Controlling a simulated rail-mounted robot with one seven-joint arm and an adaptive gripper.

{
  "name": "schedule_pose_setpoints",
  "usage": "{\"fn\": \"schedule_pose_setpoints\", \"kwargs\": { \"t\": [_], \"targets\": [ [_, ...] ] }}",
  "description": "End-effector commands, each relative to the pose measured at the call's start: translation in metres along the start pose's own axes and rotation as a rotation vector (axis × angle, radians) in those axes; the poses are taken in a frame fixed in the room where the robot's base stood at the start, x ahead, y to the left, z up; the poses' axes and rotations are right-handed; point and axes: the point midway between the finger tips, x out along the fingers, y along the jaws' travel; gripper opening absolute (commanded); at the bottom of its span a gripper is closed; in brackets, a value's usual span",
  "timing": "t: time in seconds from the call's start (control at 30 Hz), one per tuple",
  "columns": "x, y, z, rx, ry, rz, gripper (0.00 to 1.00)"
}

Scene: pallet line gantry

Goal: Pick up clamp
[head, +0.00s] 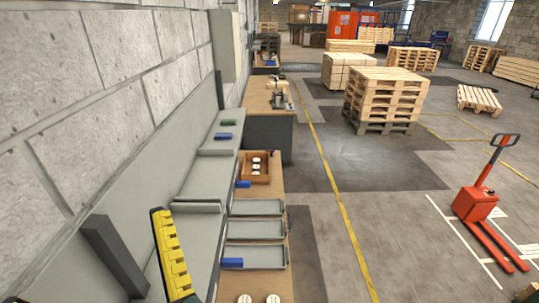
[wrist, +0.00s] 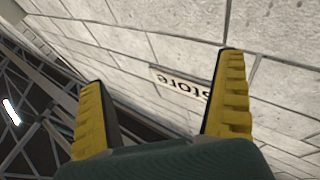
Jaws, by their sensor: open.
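I cannot pick out a clamp for certain in either view. A small beige and dark tool-like thing (head: 280,97) stands on the farther bench in the head view, too small to name. My gripper (wrist: 160,68) is open and empty in the wrist view, its two yellow ridged fingers wide apart, facing a block wall and a sign. In the head view one yellow finger (head: 172,255) shows at the lower left, in front of the grey ledge and well apart from the far bench.
Grey trays (head: 256,218) and a wooden box (head: 246,180) with white round items line the near bench. Small blue blocks (head: 232,262) lie around there. The block wall (head: 100,90) is close on the left. Pallet stacks (head: 385,97) and a red pallet truck (head: 476,203) stand right.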

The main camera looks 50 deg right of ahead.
Motion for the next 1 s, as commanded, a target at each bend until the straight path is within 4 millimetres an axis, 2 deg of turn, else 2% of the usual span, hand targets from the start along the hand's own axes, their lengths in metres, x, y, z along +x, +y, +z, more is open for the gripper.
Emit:
{"fn": "schedule_pose_setpoints", "kwargs": {
  "t": [0.4, 0.6, 1.0],
  "targets": [
    [0.0000, 0.0000, 0.0000, 0.000, 0.000, 0.000, 0.98],
    [0.0000, 0.0000, 0.0000, 0.000, 0.000, 0.000, 0.63],
    [0.0000, -0.0001, 0.0000, 0.000, 0.000, 0.000, 0.63]
  ]
}}
